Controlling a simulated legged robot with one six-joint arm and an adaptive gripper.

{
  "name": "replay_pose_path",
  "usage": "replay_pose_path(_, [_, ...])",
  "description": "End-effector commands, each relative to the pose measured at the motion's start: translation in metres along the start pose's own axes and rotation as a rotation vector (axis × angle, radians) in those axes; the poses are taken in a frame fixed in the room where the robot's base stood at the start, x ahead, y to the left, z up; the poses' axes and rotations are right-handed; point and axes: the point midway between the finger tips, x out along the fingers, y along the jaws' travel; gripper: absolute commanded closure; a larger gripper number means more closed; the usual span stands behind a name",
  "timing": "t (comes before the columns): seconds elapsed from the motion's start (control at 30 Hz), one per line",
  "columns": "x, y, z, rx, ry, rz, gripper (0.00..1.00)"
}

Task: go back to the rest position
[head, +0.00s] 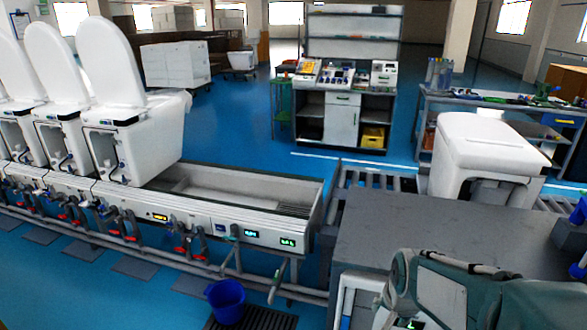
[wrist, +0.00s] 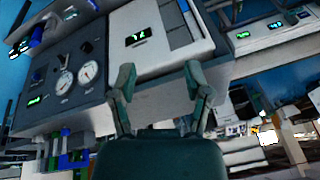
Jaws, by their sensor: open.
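My gripper (wrist: 160,82) shows in the wrist view with its two dark green fingers spread apart. Nothing is held between them. Beyond the fingers is a light grey panel with a small green display (wrist: 138,39). Two round gauges (wrist: 87,72) sit on a darker panel to its left. I cannot tell how far the fingers are from the panel. In the head view, green and grey parts of my arm show at the lower right, and I cannot make out the fingers there.
A grey-topped bench (head: 405,232) stands close at the lower right, with a white toilet unit (head: 490,150) behind it. A test trough (head: 235,190) and several toilets (head: 135,125) with raised lids line the left. A blue bucket (head: 226,300) is near the front. Blue floor lies open behind.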

Motion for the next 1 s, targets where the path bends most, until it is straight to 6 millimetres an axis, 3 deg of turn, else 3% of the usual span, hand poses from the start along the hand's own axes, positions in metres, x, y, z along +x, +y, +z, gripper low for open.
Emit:
replay_pose_path(0.03, [-0.017,-0.001,0.006,-0.047,0.017,-0.012,0.37])
replay_pose_path(0.2, [-0.063,0.003,0.03,-0.219,0.057,-0.039,0.37])
replay_pose_path(0.5, [-0.123,0.019,0.078,-0.505,0.128,-0.071,0.37])
replay_pose_path(0.7, [-0.136,0.027,0.095,-0.596,0.148,-0.077,0.37])
replay_pose_path(1.0, [-0.137,0.027,0.095,-0.602,0.148,-0.077,0.37])
